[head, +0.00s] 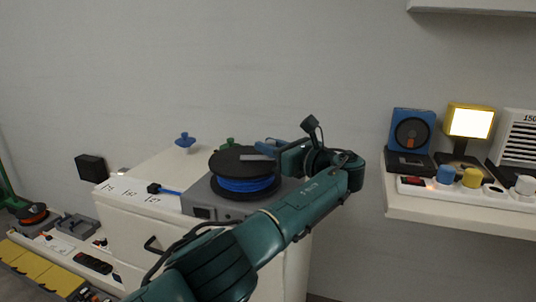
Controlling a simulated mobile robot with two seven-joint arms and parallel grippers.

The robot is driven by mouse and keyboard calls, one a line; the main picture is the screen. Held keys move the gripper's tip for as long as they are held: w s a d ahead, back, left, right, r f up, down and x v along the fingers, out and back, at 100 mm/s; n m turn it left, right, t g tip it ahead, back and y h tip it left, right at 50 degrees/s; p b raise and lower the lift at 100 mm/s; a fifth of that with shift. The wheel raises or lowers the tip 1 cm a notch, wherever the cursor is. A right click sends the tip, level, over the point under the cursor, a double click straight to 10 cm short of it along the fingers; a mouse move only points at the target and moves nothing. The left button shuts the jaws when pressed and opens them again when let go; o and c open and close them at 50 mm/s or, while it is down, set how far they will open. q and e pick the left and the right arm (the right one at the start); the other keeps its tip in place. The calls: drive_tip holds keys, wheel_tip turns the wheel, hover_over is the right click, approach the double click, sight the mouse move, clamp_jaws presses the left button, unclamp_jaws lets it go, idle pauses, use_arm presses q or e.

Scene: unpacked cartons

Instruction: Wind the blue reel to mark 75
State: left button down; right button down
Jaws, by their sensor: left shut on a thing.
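The blue reel (246,184), a black-flanged spool wound with blue cable, lies flat on a grey base box (233,209) on the white cabinet. Its blue cable (171,192) runs left to a black plug (153,188) beside a strip of printed marks (128,193); one at its left end looks like 75. My left gripper (279,156) is at the right edge of the reel's top, by a short grey bar (257,157) that looks like a crank arm. It is shut there, seemingly on the crank's handle; the fingertips and grip are hidden. My right gripper is out of view.
Blue (185,141) and green (229,144) knob-like pieces stand behind the reel. A right shelf (460,212) holds a blue device, a lit yellow lamp and a power strip. My left arm crosses the cabinet front.

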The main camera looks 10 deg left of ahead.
use_arm(q)
drive_tip(key=shift+a, duration=0.1)
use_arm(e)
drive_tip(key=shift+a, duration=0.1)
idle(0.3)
use_arm(q)
drive_tip(key=c, duration=1.4)
unclamp_jaws()
drive_tip(key=shift+c, duration=0.2)
drive_tip(key=shift+o, duration=0.8)
